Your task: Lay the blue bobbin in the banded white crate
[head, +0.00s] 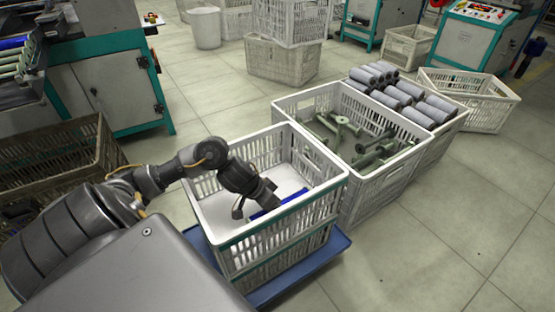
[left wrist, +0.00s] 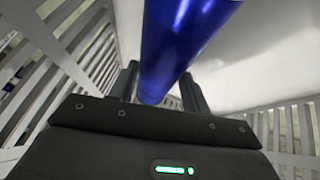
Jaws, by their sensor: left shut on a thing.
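My left gripper (head: 262,207) is inside the crate, shut on the blue bobbin (head: 268,210). In the left wrist view the bobbin (left wrist: 180,45) stands out between the two fingers (left wrist: 160,92), with the crate's slatted walls (left wrist: 60,60) on both sides. The arm and the near wall hide part of the bobbin in the head view. I cannot tell whether the bobbin touches the crate floor. My right gripper is not in view.
Right behind the banded crate is a white crate (head: 372,205) with several green bobbins, then one with several grey rolls (head: 405,97). A dark brown crate (head: 95,150) stands at the left. Machines stand at the back. The floor at the right is clear.

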